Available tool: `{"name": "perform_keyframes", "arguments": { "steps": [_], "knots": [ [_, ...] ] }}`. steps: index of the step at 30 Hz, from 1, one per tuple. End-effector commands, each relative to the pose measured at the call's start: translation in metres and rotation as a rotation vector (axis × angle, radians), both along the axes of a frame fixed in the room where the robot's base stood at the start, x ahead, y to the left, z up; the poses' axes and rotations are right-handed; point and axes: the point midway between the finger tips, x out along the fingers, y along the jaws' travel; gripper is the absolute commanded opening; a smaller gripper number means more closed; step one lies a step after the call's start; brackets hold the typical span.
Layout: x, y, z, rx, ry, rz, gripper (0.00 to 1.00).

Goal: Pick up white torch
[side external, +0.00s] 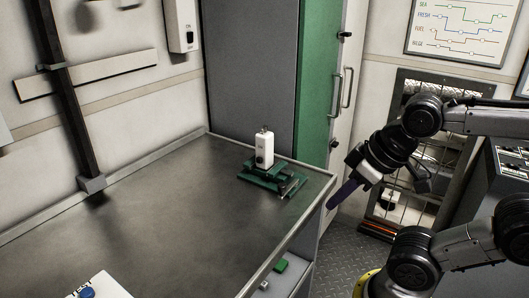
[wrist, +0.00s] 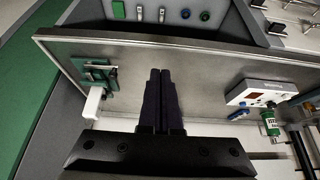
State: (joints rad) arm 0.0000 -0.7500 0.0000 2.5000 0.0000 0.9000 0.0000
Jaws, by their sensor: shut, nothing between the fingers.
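In the wrist view the white block (wrist: 93,104) shows at left, beside the green stand (wrist: 88,72). My gripper (side external: 333,204) is beyond the worktop's right edge, apart from the block and pointing down and left. Its dark fingers (wrist: 160,73) are together and empty in the wrist view.
The worktop (side external: 160,215) has a raised rim and a wide bare middle. A dark post (side external: 70,100) stands at left, and a white box with a blue button (side external: 88,293) at front. Below the right edge, a shelf holds a green item (side external: 281,265). A grey-green cabinet (side external: 315,80) stands behind.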

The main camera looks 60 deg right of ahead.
Motion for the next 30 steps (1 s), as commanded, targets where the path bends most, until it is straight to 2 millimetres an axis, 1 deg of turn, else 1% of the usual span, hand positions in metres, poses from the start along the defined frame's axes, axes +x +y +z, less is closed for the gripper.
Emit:
{"name": "perform_keyframes", "arguments": {
  "steps": [3, 4, 19, 27, 30],
  "knots": [
    [0.0000, 0.0000, 0.0000, 0.000, 0.000, 0.000, 0.00],
    [0.0000, 0.0000, 0.0000, 0.000, 0.000, 0.000, 0.02],
    [0.0000, 0.0000, 0.0000, 0.000, 0.000, 0.000, 0.92],
    [0.0000, 0.0000, 0.0000, 0.000, 0.000, -0.001, 0.93],
    [-0.0010, 0.0000, -0.0004, 0.014, 0.005, -0.026, 0.93]
  ]
}}
